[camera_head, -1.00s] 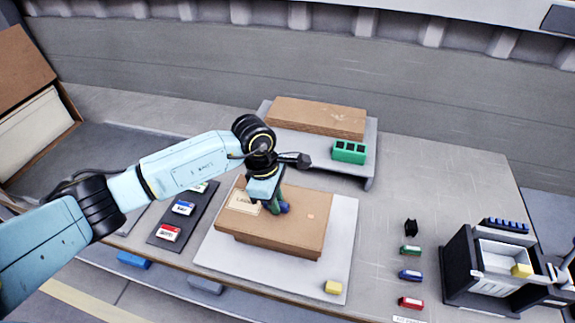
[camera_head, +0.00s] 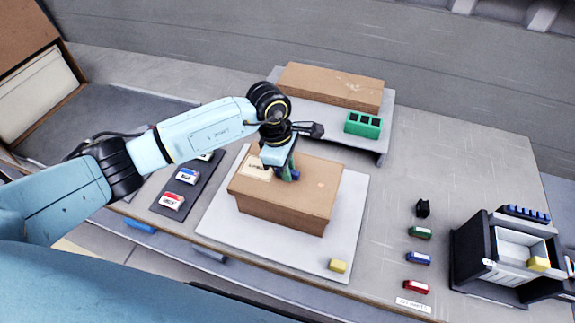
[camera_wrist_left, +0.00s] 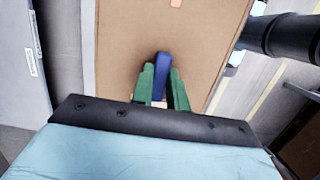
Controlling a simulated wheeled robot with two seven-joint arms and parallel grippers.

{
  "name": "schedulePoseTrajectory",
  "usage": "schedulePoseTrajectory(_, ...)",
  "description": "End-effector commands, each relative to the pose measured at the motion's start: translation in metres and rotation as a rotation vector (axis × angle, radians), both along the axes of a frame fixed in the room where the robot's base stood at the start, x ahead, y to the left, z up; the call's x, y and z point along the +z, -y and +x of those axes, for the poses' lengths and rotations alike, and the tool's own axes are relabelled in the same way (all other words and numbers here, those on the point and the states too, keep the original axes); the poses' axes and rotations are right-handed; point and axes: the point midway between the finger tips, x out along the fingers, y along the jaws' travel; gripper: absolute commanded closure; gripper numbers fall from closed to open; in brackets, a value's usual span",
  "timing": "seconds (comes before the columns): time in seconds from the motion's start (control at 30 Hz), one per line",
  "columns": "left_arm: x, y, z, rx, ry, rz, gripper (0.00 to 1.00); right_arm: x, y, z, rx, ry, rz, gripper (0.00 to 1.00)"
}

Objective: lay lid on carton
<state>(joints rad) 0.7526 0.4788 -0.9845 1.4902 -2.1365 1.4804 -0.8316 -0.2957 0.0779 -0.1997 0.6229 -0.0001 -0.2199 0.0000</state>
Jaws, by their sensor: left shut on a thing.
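The brown cardboard carton (camera_head: 280,217) stands on a light grey mat (camera_head: 345,225) in the middle of the table. The flat brown lid (camera_head: 312,185) is over its top, roughly lined up with it. A paper label shows on the lid's left part. My left gripper (camera_head: 287,170) is above the lid, shut on its blue handle. In the left wrist view the green fingers (camera_wrist_left: 164,85) pinch the blue handle (camera_wrist_left: 162,70), with the brown lid (camera_wrist_left: 110,50) filling the background. I cannot tell whether the lid touches the carton's rim. My right gripper is not in view.
A yellow block (camera_head: 338,266) lies at the mat's front. Several coloured blocks and a black-and-white rack (camera_head: 500,250) stand to the right. A dark strip with cards (camera_head: 187,177) lies left.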

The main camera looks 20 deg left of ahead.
Motion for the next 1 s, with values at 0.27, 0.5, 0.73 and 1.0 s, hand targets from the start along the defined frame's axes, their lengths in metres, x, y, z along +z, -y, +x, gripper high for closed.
schedulePoseTrajectory(0.27, 0.0008, 0.0003, 0.0002, -0.001, 0.0, 0.0, 1.0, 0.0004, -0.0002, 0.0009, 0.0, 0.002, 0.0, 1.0)
schedulePoseTrajectory(0.5, 0.0005, 0.0015, 0.0002, -0.002, 0.001, 0.0, 1.0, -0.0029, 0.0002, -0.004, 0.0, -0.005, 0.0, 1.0)
schedulePoseTrajectory(0.73, 0.0009, 0.0024, -0.0002, -0.001, 0.0, -0.001, 1.0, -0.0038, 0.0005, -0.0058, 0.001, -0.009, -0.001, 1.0)
schedulePoseTrajectory(1.0, 0.0008, 0.0022, -0.0002, -0.001, 0.0, 0.0, 1.0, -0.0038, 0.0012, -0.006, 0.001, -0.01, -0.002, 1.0)
